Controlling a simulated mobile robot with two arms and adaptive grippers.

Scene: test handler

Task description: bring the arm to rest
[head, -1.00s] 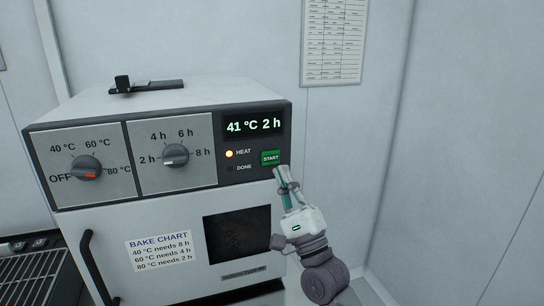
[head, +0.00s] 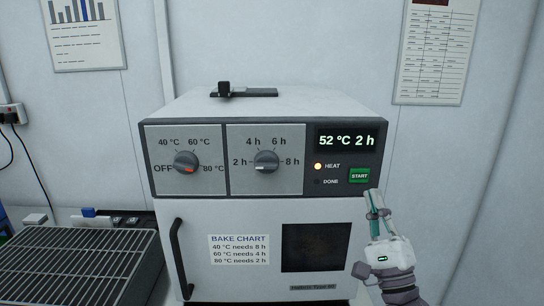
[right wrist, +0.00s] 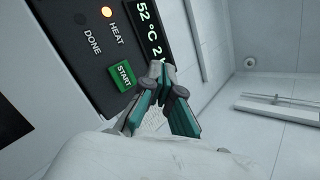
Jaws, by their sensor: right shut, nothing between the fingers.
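My right gripper (head: 372,206) is shut and empty, with its fingers pointing up, just below and right of the green START button (head: 359,176) in the head view. In the right wrist view its closed fingertips (right wrist: 157,72) are beside the START button (right wrist: 122,77), near the display. The white oven (head: 270,200) has a display (head: 346,140) reading 52 °C 2 h. The HEAT light (head: 318,166) glows orange and the DONE light (head: 318,182) is dark. The oven door is shut. My left gripper is not in view.
A metal grid rack (head: 70,262) stands left of the oven. The black door handle (head: 179,258) sticks out at the door's left. A small black item (head: 243,92) lies on the oven top. Wall charts (head: 437,55) hang behind. Space right of the oven looks open.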

